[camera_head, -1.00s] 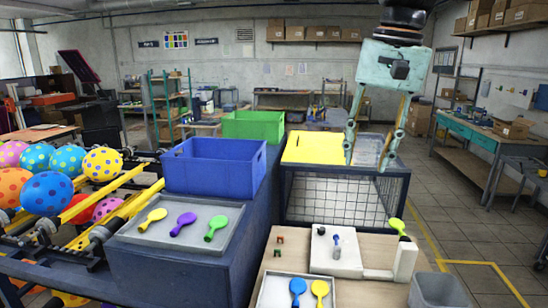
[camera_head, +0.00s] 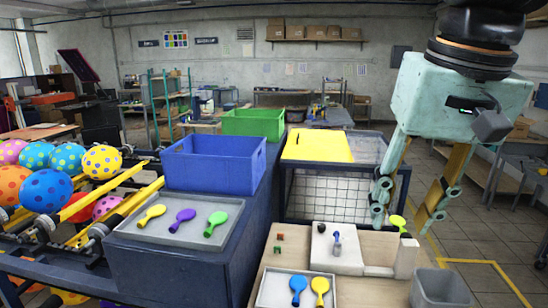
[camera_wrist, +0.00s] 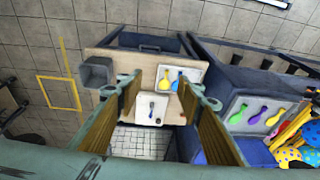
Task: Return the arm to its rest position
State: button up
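My gripper (camera_head: 400,214) hangs at the right of the head view, fingers pointing down and spread apart. Nothing is between its fingers. The left fingertip appears beside a yellow-green balloon (camera_head: 397,221) on the small wooden table (camera_head: 376,293); I cannot tell the depth between them. In the wrist view my gripper (camera_wrist: 165,90) also shows open, with the table and its white block (camera_wrist: 153,108) visible between and beyond the fingers.
A grey bin (camera_head: 439,290) stands at the table's right end. A tray (camera_head: 262,297) holds a blue and a yellow balloon. A blue crate (camera_head: 212,172), a green crate (camera_head: 253,123) and a tray (camera_head: 150,236) of three balloons stand left. Floor at right is mostly clear.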

jog(key=s+f+n, duration=0.1)
jog(key=s+f, duration=0.3)
jog(key=s, duration=0.3)
jog(key=s+f+t+b, duration=0.1)
jog(key=s+f, duration=0.4)
jog(key=s, duration=0.2)
jog(key=shift+s+d+f+n, duration=0.15)
jog(key=shift+s+d+n, duration=0.1)
jog(key=shift+s+n, duration=0.15)
